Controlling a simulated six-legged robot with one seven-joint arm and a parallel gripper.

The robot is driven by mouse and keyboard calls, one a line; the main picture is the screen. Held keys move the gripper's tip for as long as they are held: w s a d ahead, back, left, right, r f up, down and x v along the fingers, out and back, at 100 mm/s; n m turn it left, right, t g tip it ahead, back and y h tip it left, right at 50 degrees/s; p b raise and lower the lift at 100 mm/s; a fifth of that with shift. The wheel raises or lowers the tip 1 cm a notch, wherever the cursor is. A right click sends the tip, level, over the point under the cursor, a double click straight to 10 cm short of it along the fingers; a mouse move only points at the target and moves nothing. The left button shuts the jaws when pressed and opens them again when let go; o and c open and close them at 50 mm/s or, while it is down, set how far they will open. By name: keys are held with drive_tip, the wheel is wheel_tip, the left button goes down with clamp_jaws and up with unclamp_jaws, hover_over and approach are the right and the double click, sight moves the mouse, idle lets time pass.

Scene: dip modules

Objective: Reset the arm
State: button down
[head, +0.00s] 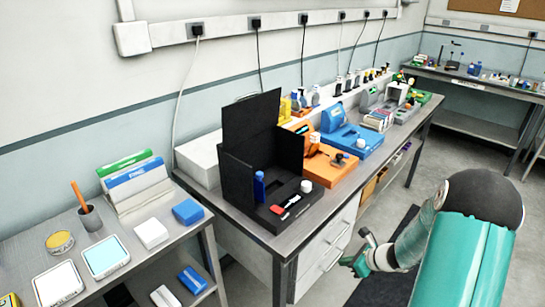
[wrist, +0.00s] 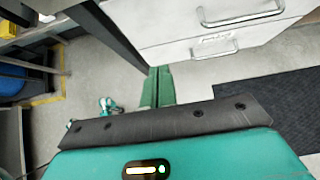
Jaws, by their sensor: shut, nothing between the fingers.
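My gripper (wrist: 158,88) shows in the wrist view as two green fingers side by side, shut with nothing between them. It points down past the edge of the workbench toward the grey floor. In the head view my gripper (head: 356,258) is small and sits at the lower right, in front of the bench drawers and apart from the bench. My teal arm fills the lower right of that view and hides part of the floor.
The metal workbench (head: 236,222) carries a black box (head: 262,140), an orange module (head: 330,172) and a blue module (head: 355,143). White drawers (wrist: 215,30) with handles are close beside my gripper. A dark mat (wrist: 265,95) lies on the floor. A side table (head: 130,235) stands left.

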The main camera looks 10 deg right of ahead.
drive_tip(key=s+a+r+n+g, duration=0.1)
drive_tip(key=s+a+r+n, duration=0.2)
drive_tip(key=a+r+n, duration=0.55)
drive_tip(key=s+a+r+n+g, duration=0.25)
drive_tip(key=a+r+n, duration=0.3)
drive_tip(key=r, duration=0.55)
drive_tip(key=s+a+r+n+t+h, duration=0.1)
drive_tip(key=s+a+r+n+h, duration=0.1)
drive_tip(key=s+r+n, duration=0.4)
drive_tip(key=s+a+r+n+t+h, duration=0.1)
drive_tip(key=s+a+r+n+h, duration=0.1)
drive_tip(key=s+r+n, duration=0.4)
drive_tip(key=s+n+h, duration=0.1)
drive_tip(key=s+n, duration=0.1)
drive_tip(key=s, duration=0.3)
drive_tip(key=shift+s+r+h, duration=0.2)
drive_tip(key=shift+r+h, duration=0.05)
drive_tip(key=shift+h, duration=0.05)
